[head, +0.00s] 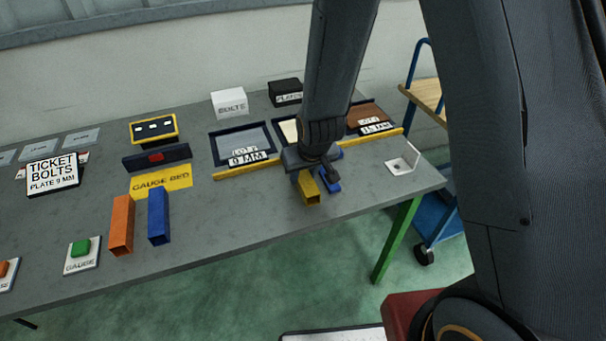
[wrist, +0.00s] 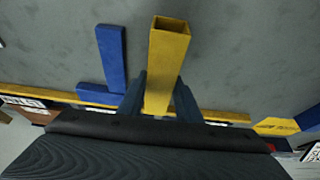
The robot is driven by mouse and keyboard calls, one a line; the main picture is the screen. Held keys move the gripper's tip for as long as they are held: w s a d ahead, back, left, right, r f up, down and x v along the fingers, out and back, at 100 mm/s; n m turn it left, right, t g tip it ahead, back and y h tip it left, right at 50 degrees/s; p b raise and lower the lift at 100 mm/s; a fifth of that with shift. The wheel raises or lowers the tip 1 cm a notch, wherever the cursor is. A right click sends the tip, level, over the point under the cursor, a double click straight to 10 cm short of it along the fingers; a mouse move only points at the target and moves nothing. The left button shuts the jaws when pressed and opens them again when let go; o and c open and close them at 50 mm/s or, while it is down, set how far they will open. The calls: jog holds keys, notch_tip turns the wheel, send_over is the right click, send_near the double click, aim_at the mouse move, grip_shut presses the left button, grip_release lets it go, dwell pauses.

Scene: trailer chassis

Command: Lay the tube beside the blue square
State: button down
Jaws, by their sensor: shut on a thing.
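A yellow square tube (head: 308,189) is held in my gripper (head: 303,172), its open end pointing toward the front of the table. In the wrist view the tube (wrist: 168,52) lies between the two dark fingers (wrist: 160,98), which are shut on it. The blue square (head: 329,180), an L shape, lies on the table just right of the tube, partly hidden by my gripper. In the wrist view the blue square (wrist: 112,58) is left of the tube, its long leg roughly alongside with a gap. I cannot tell whether the tube touches the table.
A yellow strip (head: 240,172) runs behind my gripper, before several labelled trays (head: 213,150). An orange tube (head: 122,225) and a blue tube (head: 158,216) lie left, by the yellow gauge bed plate (head: 160,181). A white plate (head: 402,164) is at right. Bare table lies left of my gripper.

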jog(key=shift+f, duration=0.15)
jog(key=c, duration=1.3)
grip_release()
jog(key=p+v, duration=0.2)
jog(key=v, duration=0.8)
jog(key=shift+s+r, duration=0.1)
jog(key=shift+r, duration=0.3)
jog(key=s+d+r+m, duration=0.1)
jog(key=s+d+r, duration=0.1)
jog(key=s+d, duration=0.1)
jog(key=s+d+r+m+g+p, duration=0.1)
jog(key=s+d+r, duration=0.2)
jog(key=d, duration=0.3)
jog(key=s+d+r+m+g+h, duration=0.1)
jog(key=s+d+r, duration=0.2)
jog(key=s+d, duration=0.2)
jog(key=shift+s+r, duration=0.15)
jog(key=shift+s, duration=0.05)
